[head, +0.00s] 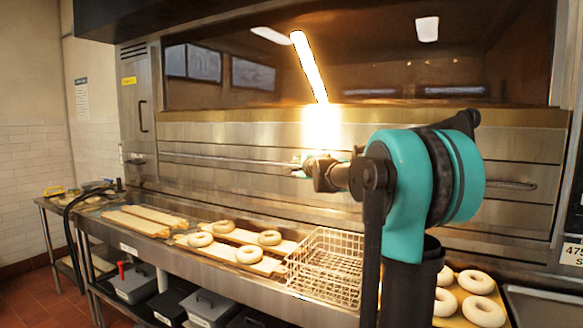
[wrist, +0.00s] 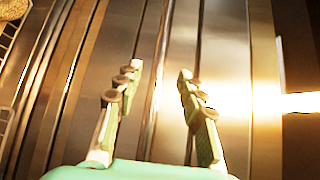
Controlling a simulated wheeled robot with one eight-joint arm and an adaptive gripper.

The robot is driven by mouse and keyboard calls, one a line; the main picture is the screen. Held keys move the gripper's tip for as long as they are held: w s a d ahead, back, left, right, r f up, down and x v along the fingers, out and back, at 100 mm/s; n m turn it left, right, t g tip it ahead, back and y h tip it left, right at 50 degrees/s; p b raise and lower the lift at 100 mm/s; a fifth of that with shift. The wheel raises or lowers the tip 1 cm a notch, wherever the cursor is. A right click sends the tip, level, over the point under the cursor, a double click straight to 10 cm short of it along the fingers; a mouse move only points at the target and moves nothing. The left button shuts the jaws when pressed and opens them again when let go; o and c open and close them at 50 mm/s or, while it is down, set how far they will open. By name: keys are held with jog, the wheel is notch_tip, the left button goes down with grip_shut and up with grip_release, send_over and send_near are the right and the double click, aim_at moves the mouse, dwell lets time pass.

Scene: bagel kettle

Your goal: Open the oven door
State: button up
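The oven is a wide steel unit with a dark glass window (head: 400,75) on top and steel front panels (head: 230,132) below. A long horizontal bar handle (head: 225,161) runs across its front. My gripper (head: 310,166) is at the middle of this bar, partly hidden by my teal and black arm. In the wrist view both fingers of my gripper (wrist: 160,75) are spread apart. A thin bar (wrist: 153,95) runs lengthwise in the gap between them. I cannot tell whether the fingers touch it. The oven front looks closed.
Below the oven, a steel counter holds wooden boards (head: 145,219) with bagels (head: 249,254), a wire basket (head: 325,268) close under my arm, and more bagels (head: 478,282) at right. Bins (head: 135,283) stand underneath. A bright glare (head: 320,127) lies on the oven front.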

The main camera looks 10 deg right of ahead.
aim_at(293, 165)
jog(key=x, duration=0.8)
grip_shut()
dwell(0.4)
